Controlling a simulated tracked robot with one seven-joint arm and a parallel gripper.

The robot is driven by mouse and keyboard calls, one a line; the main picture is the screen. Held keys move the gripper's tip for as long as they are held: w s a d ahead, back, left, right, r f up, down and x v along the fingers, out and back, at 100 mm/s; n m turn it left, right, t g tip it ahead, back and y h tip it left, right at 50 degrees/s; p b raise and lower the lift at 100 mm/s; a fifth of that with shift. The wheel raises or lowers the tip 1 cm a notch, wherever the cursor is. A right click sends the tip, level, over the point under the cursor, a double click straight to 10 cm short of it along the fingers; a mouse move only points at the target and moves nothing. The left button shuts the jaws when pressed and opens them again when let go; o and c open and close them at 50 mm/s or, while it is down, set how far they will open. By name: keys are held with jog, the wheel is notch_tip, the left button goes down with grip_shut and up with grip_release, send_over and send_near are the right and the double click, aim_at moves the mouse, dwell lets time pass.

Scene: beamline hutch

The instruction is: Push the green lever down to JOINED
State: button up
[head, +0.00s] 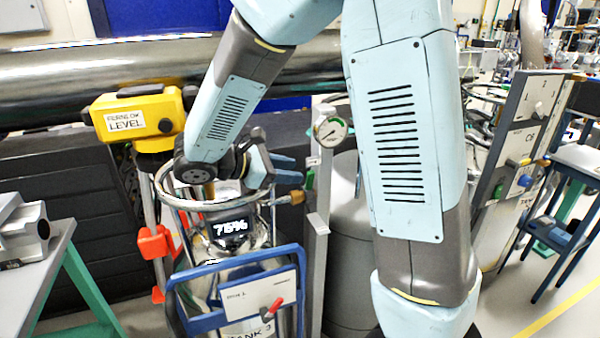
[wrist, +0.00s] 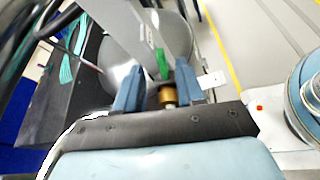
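The green lever (wrist: 161,63) shows in the wrist view, just beyond and between my fingertips. A small green part (head: 309,179), seemingly the same lever, shows in the head view beside a grey upright post, right of my fingers. A brass cylinder (wrist: 167,95) sits below the lever in the wrist view, between the fingers. My gripper (wrist: 158,84) is open, its two blue fingers apart, with no visible grip on the lever. In the head view my gripper (head: 290,169) points right, above the tank. I cannot read a JOINED mark, and contact with the lever is unclear.
A steel tank (head: 240,262) with a 75% display, blue frame and red handle stands below my gripper. A pressure gauge (head: 330,131) is close behind the fingers.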

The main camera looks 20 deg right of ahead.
jog(key=v, duration=0.9)
jog(key=shift+a, duration=0.25)
